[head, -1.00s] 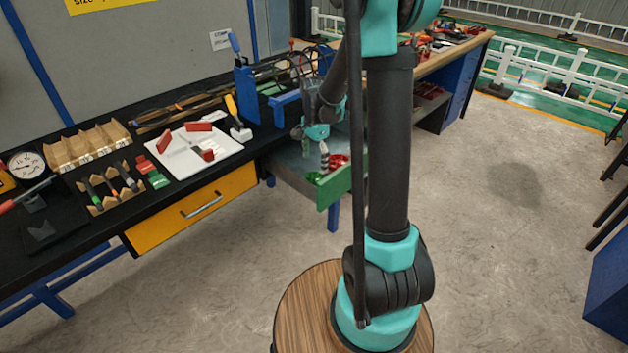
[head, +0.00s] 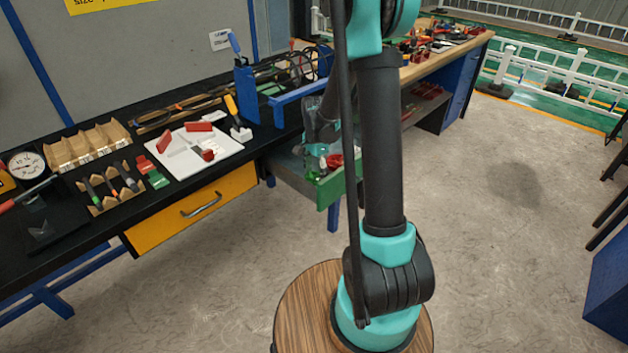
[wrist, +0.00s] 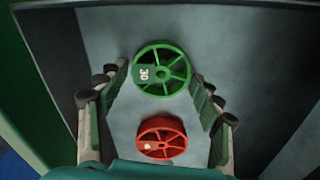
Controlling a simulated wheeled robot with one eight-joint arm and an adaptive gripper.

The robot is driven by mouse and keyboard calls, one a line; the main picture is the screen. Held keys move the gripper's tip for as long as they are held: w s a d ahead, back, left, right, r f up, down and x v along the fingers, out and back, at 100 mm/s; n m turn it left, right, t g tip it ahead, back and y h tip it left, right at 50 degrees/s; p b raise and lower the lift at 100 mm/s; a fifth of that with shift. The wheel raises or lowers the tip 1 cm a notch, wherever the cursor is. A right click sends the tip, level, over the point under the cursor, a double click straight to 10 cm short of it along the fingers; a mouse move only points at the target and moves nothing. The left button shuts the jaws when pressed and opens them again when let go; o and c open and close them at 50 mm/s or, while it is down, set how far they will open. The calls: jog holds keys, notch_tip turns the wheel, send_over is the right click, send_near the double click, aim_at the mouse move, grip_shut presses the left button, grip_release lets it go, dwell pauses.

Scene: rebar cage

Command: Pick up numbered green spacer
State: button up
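My gripper (wrist: 160,74) is open, with one finger on each side of the green spacer. Gaps show between the fingers and its rim, and I see no contact. A red spoked spacer (wrist: 160,138) lies below it in the picture, nearer my palm. In the head view my gripper (head: 317,168) is low inside the drawer, largely hiding the spacers there.
The drawer's green front panel (head: 340,188) and its walls (wrist: 65,70) enclose the gripper. The black workbench (head: 75,225) to the left holds a white board (head: 225,150), wooden racks and tools. A blue fixture (head: 245,95) stands above the drawer.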

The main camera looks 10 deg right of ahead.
jog(key=c, duration=0.5)
jog(key=shift+r, duration=0.1)
